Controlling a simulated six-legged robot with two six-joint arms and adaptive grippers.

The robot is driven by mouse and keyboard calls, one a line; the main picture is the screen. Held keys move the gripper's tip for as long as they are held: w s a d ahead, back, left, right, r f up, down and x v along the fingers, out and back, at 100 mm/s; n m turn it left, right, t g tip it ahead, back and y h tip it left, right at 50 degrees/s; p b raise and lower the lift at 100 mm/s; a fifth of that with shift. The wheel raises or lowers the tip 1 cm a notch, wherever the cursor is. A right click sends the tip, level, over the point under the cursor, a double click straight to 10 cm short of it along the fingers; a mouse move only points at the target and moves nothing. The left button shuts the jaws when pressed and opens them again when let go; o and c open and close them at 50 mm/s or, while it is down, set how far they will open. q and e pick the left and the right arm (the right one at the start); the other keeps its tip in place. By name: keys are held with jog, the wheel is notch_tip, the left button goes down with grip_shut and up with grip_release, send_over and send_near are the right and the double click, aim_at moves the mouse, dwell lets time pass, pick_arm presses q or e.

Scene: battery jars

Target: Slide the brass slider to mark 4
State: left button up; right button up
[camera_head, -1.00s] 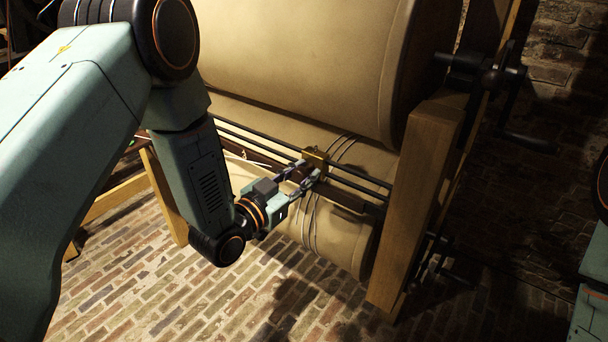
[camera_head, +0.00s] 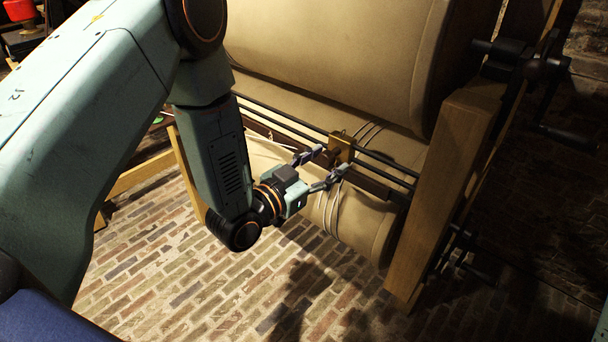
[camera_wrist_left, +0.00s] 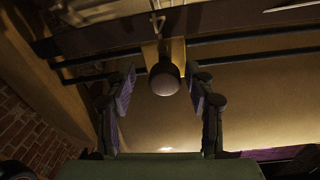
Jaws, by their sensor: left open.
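The brass slider (camera_head: 341,147) sits on two dark horizontal rods (camera_head: 283,117) in front of the cloth rollers, nearer their right end. In the left wrist view its brass block (camera_wrist_left: 178,53) carries a round dark knob (camera_wrist_left: 164,78). My left gripper (camera_head: 323,164) is open just in front of the slider. In the left wrist view the open fingers (camera_wrist_left: 160,82) stand either side of the knob, with a gap on both sides. No numbered marks are readable, so I cannot tell which mark the slider is at. My right gripper is out of view.
A large tan roller (camera_head: 335,55) is above the rods and a lower one (camera_head: 370,225) below, with pale cords looped around it. A wooden post (camera_head: 448,190) and a dark crank (camera_head: 530,65) stand at the right. The brick floor (camera_head: 190,285) is open in front.

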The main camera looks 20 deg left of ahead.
pick_arm(q)
jog(key=v, duration=1)
jog(key=shift+s, duration=0.2)
